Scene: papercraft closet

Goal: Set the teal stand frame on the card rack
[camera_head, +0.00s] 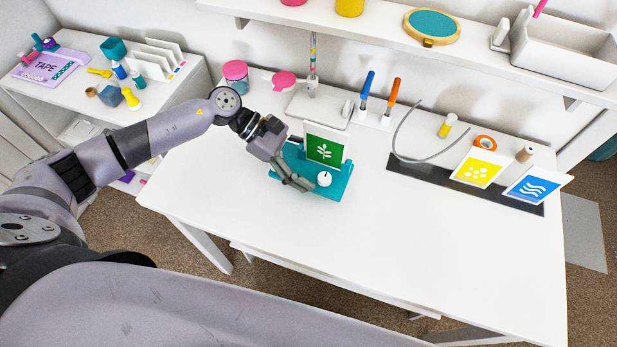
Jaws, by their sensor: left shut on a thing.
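The teal stand frame (345,187) is on the white table, left of its middle. It has a flat teal base, a teal back and a white knob, and a green card with a white leaf sign (325,149) stands in it. My left gripper (302,184) is shut on the stand frame at its left front; the fingers hide part of the base, and the exact grip is hard to see. The dark card rack (407,174) lies at the right of the table. It bears a yellow card (479,168) and a blue card (536,187). My right gripper is not in view.
A grey curved wire (398,137) arches over the rack's left part. Blue and orange pens (391,96), a glue stick (447,125) and an orange tape roll (485,143) stand behind. The table's front middle is clear. A shelf (450,58) hangs above the back.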

